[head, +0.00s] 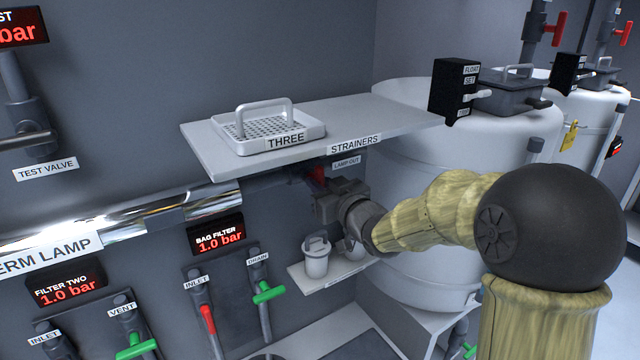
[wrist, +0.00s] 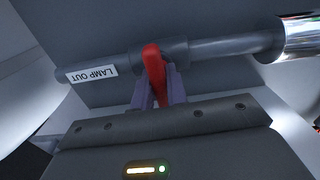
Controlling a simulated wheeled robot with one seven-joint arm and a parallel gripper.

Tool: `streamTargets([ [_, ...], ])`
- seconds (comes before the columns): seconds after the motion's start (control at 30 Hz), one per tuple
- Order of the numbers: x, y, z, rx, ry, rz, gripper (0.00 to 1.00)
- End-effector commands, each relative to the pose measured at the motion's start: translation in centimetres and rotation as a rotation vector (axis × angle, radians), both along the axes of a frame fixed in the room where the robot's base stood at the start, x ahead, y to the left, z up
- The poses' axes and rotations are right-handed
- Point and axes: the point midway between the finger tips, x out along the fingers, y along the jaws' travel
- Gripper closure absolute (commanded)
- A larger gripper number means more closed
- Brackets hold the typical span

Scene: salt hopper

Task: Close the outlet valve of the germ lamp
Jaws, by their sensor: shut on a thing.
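The germ lamp (head: 120,220) is a shiny metal tube along the wall at left. Its outlet valve has a red lever handle (head: 317,176), mostly hidden behind my gripper (head: 326,192) in the head view. In the wrist view the red handle (wrist: 153,62) stands between the two fingers of my gripper (wrist: 156,88), which is shut on it. There the handle looks set across the grey pipe (wrist: 215,46). A LAMP OUT label (wrist: 91,73) is on the pipe beside it, upside down in the wrist view.
A shelf (head: 215,160) marked STRAINERS, with a strainer tray (head: 268,128), juts out just above my gripper. A lower shelf (head: 330,282) with small white canisters (head: 316,262) is below. A large white tank (head: 420,170) stands close at right. Other valves with green and red handles are lower left.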

Motion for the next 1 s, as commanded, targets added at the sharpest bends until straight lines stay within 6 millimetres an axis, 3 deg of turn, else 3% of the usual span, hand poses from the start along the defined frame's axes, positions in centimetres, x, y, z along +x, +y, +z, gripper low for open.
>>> streamTargets([
  [0.43,0.01,-0.07,-0.17,0.011,0.012,-0.001,1.0],
  [0.47,0.01,-0.07,-0.17,0.011,0.012,-0.001,0.82],
  [0.57,0.0,-0.06,-0.15,0.011,0.011,-0.001,0.64],
  [1.0,-0.68,-0.51,-0.14,0.01,0.008,-0.001,0.64],
])
